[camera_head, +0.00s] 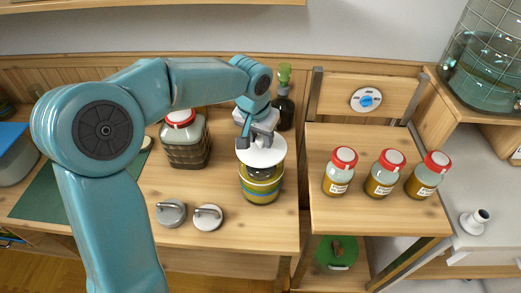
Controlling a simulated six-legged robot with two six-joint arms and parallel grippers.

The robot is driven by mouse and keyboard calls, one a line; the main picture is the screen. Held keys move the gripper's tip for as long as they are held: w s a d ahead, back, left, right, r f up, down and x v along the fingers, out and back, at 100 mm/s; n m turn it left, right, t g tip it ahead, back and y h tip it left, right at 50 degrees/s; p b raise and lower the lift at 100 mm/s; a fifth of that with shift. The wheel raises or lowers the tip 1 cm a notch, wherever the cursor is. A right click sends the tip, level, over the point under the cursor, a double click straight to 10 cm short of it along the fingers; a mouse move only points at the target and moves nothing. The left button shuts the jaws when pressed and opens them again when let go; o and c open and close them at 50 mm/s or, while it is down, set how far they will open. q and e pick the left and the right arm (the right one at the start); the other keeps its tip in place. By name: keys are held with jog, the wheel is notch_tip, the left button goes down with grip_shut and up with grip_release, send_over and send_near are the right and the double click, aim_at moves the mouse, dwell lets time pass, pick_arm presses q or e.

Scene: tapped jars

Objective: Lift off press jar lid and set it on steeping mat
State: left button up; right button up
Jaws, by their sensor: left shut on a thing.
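The press jar (262,188), with yellow and dark bands, stands upright near the front edge of the wooden counter. Its white round lid (266,156) is over the jar's mouth; I cannot tell whether a gap separates them. My left gripper (259,138) comes down from above and is shut on the lid, hiding the part it grips. A dark green mat (40,196), which looks like the steeping mat, lies at the far left of the counter, partly hidden behind my left arm. My right gripper is not in view.
Two grey handled discs (208,217) lie left of the jar. A red-lidded square jar (186,148) and a dark bottle (284,110) stand behind. Several red-lidded jars (383,175) stand on the right-hand shelf. A blue-lidded box (12,150) is beyond the mat.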

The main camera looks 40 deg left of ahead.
aim_at(259, 140)
pick_arm(q)
jog(key=shift+r+p, duration=1.7)
jog(key=shift+r, duration=0.75)
jog(key=shift+s+f, duration=0.1)
jog(key=shift+s, duration=0.1)
